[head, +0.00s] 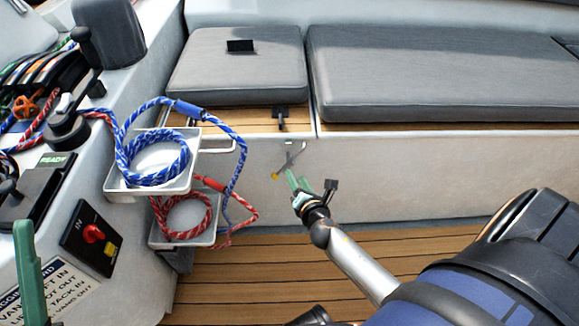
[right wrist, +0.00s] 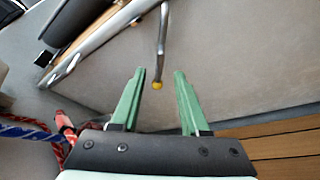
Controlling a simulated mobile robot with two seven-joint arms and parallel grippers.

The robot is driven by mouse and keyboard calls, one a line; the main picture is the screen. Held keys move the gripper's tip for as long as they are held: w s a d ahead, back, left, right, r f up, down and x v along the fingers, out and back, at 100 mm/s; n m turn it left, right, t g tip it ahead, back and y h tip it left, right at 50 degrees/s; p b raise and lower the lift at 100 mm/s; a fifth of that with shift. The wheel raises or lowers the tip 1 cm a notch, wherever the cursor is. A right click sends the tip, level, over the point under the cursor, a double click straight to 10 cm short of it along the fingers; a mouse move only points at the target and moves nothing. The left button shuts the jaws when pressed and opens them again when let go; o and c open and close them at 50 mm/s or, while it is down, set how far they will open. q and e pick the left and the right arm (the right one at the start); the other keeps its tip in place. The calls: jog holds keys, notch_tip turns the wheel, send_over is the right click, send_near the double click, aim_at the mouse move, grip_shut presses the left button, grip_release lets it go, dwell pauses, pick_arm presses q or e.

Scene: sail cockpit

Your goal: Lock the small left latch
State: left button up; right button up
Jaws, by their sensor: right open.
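The small latch shows in the head view as a thin metal lever (head: 288,160) with a yellow tip, hanging slanted down to the left on the white bench front. In the right wrist view the lever (right wrist: 162,40) comes down from the top, and its yellow tip lies between my finger ends in the picture. My right gripper (head: 298,183) has green fingers, open and empty, just below and right of the lever. It also shows in the right wrist view (right wrist: 160,72). I see no grip on the lever. One green finger of my left gripper (head: 30,272) shows at the lower left edge.
A black catch (head: 281,117) sits on the wooden seat edge above. Grey cushions (head: 238,65) lie on the bench. White trays (head: 125,187) with a blue rope (head: 155,170) and a red rope (head: 188,220) stand left. Wooden floor (head: 250,275) is clear below.

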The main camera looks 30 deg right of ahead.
aim_at(290, 167)
jog(key=b+x, duration=0.2)
jog(key=x, duration=0.6)
jog(key=shift+d, duration=0.1)
jog(key=shift+c, duration=0.3)
grip_shut()
dwell(0.9)
